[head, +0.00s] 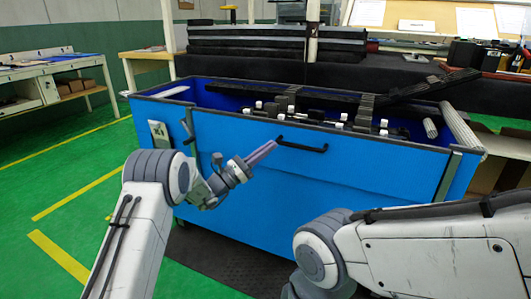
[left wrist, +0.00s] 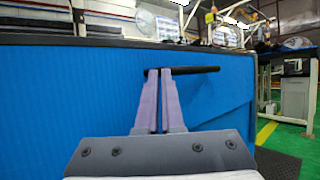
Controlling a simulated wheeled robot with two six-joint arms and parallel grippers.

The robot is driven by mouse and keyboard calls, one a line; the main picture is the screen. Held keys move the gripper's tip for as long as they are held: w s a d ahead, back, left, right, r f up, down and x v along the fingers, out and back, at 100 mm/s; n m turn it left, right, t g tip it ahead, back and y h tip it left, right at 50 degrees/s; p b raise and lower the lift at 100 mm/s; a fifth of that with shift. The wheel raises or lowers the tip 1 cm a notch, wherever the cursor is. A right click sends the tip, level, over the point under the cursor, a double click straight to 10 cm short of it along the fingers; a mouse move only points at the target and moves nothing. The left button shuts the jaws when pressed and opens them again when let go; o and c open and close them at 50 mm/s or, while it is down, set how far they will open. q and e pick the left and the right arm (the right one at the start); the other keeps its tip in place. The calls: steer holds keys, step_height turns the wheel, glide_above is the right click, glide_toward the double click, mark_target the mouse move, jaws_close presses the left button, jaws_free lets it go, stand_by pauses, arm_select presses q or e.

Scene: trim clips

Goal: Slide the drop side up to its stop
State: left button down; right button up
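The drop side (head: 370,170) is the blue front panel of a large blue crate, between upright metal guides. Its top edge appears about level with the crate's rim. A black bar handle (head: 302,147) is fixed near the top; it also shows in the left wrist view (left wrist: 200,70). My left gripper (head: 274,144) is at the handle's left end. In the left wrist view its two pale purple fingers (left wrist: 160,70) are close together, with only a thin gap. Their tips overlap the bar in the picture; contact cannot be told. My right gripper is out of view.
The crate holds black trim parts and white-ended pieces (head: 338,118). A dark table with stacked slabs (head: 250,40) stands behind. A workbench (head: 55,75) is at the far left. Green floor (head: 70,170) is open at the left; my right arm fills the lower right.

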arm_select(q)
steer(key=shift+d+r, duration=0.15)
steer(key=shift+d, duration=0.2)
